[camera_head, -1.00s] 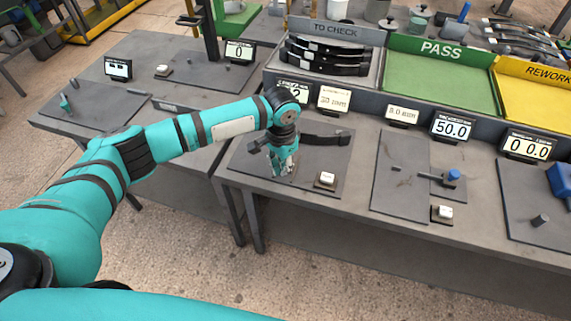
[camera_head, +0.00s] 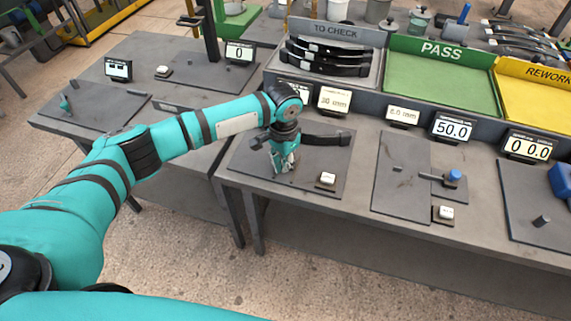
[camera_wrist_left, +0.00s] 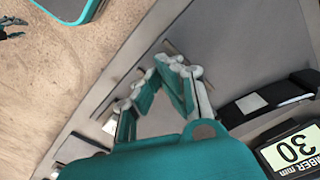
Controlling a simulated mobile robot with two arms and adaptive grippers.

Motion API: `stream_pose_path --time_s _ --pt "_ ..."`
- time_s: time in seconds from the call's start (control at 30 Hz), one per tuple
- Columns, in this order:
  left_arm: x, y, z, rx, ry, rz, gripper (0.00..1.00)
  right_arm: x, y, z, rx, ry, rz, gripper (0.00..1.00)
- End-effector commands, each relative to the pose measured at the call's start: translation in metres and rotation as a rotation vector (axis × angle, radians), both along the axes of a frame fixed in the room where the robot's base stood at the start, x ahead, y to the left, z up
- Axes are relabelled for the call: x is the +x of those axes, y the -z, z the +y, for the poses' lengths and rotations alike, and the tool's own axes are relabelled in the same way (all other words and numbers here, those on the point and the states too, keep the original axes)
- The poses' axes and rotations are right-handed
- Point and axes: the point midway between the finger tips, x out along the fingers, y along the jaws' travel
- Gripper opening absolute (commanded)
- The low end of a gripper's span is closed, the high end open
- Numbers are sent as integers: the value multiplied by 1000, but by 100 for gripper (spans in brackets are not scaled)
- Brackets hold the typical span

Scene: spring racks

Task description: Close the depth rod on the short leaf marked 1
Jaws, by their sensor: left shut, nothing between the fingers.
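My left gripper (camera_head: 283,165) points down over the grey mat (camera_head: 310,178) on the front bench, at the left end of a dark leaf (camera_head: 325,138). In the left wrist view my left gripper (camera_wrist_left: 165,72) is shut and empty, its fingertips close over the bench fixture. The dark leaf (camera_wrist_left: 252,103) with a pale label lies to the right there; no number can be read on it. A thin bar shows by the fingertips, but I cannot tell whether it is the depth rod. The gripper hides part of the fixture. My right gripper is not in view.
A white button block (camera_head: 327,178) sits on the mat near the bench's front edge. A display (camera_wrist_left: 290,150) reading 30 stands behind. The TO CHECK tray (camera_head: 334,33) holds several dark leaves. The green PASS tray (camera_head: 440,82) is empty.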

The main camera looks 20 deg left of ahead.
Motion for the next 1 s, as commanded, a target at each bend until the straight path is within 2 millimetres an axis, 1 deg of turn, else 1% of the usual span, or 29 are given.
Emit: stream_pose_path --time_s 0.03,0.07,1.0 --pt "4 -3 -1 -5 -1 -14 0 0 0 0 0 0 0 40" --pt "4 -4 -1 -5 -1 -15 0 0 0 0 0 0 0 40" --pt "4 -5 -1 -6 -2 -17 0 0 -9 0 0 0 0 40"
